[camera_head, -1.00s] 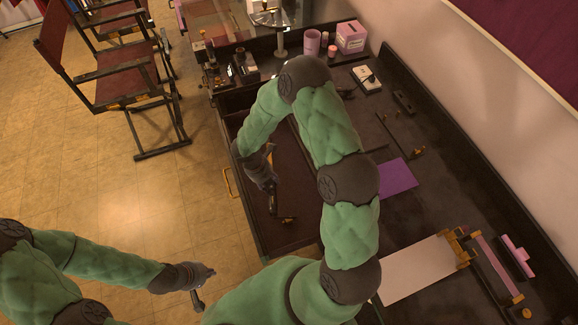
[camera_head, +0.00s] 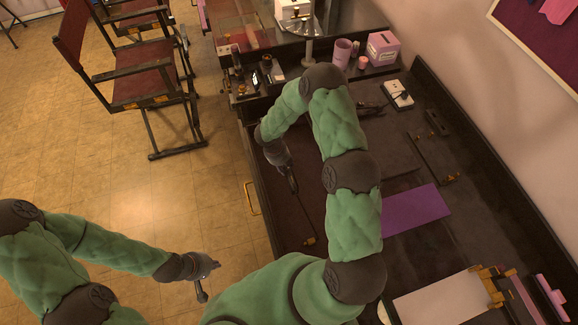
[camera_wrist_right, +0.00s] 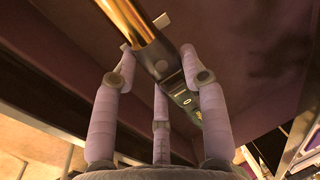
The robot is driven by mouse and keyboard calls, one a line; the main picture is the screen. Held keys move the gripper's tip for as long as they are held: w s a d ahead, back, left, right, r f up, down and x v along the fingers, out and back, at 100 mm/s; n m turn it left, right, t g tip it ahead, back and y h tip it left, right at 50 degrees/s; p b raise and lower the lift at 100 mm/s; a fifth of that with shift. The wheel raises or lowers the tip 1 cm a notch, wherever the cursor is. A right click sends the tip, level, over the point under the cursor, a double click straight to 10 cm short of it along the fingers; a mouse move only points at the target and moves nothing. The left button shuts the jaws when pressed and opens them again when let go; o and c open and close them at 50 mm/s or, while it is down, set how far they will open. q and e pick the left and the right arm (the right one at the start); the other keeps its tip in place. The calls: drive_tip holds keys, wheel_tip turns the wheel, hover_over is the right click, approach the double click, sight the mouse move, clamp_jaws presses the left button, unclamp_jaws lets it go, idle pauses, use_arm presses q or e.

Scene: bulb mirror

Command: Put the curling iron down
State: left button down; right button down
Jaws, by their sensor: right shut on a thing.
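In the right wrist view, the iron's gold barrel (camera_wrist_right: 130,18) passes up and left beyond the fingers. Its dark part (camera_wrist_right: 172,82) lies between the fingertips of my right gripper (camera_wrist_right: 160,60). I cannot tell whether the iron touches the drawer floor. My left gripper (camera_head: 205,281) is over the tiled floor, away from the table, and its opening is unclear.
A folding chair (camera_head: 145,80) stands at left.

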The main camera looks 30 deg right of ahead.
drive_tip(key=w+d+f, duration=0.1)
drive_tip(key=f, duration=0.1)
drive_tip(key=w+d+f, duration=0.1)
drive_tip(key=f, duration=0.1)
drive_tip(key=w+d+f, duration=0.1)
drive_tip(key=d+f, duration=0.1)
drive_tip(key=shift+w+b, duration=0.35)
drive_tip(key=shift+b, duration=0.05)
drive_tip(key=shift+a+f, duration=0.1)
drive_tip(key=shift+f, duration=1.35)
drive_tip(key=shift+f, duration=0.1)
drive_tip(key=shift+f+b, duration=0.15)
drive_tip(key=shift+b, duration=0.15)
drive_tip(key=c, duration=0.7)
unclamp_jaws()
